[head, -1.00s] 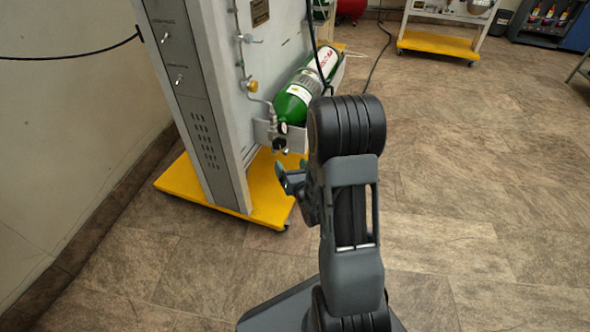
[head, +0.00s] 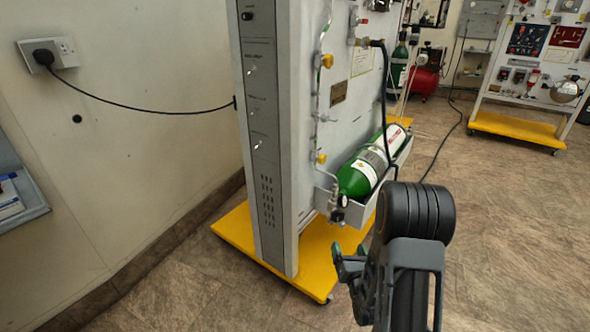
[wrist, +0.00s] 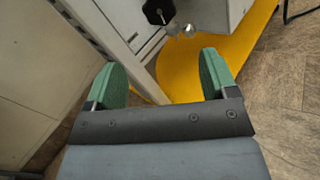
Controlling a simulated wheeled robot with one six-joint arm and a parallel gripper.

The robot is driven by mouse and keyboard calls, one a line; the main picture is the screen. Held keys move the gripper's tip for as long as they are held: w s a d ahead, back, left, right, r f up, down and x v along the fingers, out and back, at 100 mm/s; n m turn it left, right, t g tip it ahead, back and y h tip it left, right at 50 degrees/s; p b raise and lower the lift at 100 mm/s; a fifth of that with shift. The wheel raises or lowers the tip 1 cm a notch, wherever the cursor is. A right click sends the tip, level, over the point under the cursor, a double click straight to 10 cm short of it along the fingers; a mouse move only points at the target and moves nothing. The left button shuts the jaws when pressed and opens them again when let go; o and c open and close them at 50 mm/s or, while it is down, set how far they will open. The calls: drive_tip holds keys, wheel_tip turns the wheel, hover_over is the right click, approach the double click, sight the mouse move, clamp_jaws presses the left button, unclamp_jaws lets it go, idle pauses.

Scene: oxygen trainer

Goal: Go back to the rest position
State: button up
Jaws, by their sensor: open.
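My gripper (head: 350,262) is in the lower part of the head view, in front of the oxygen trainer panel (head: 350,105) and above the right part of its yellow base. In the wrist view my gripper (wrist: 160,80) has its two green-padded fingers spread wide apart with nothing between them. The panel's lower edge, a black knob (wrist: 158,11) and the yellow base (wrist: 182,72) lie beyond the fingertips. My folded arm hides part of the floor and base in the head view.
A green cylinder (head: 362,172) lies in a bracket on the panel. A black cable (head: 150,108) runs from a wall socket (head: 48,52) to the panel. Another trainer (head: 530,50) on a yellow base stands at the back right. Open floor (head: 500,220) lies to the right.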

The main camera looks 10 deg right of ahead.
drive_tip(key=a+r+m+g+p, duration=0.2)
drive_tip(key=r+m+g+p, duration=0.1)
drive_tip(key=r+m+p, duration=0.8)
drive_tip(key=a+r+m+g+p, duration=0.2)
drive_tip(key=r+m+g+p, duration=0.2)
drive_tip(key=r+p, duration=0.75)
drive_tip(key=s+a+r+m+g+p, duration=0.2)
drive_tip(key=s+r+m+p, duration=0.2)
drive_tip(key=r, duration=0.4)
drive_tip(key=s+a+r+m+g+y+p, duration=0.1)
drive_tip(key=s+a+r+m+g+p, duration=0.1)
drive_tip(key=s+r+m, duration=0.4)
drive_tip(key=s+a+r+m+g+p, duration=0.3)
drive_tip(key=s+r+m+p, duration=0.2)
drive_tip(key=r, duration=0.7)
drive_tip(key=shift+s+m+y+p, duration=0.3)
drive_tip(key=shift+m+p, duration=0.7)
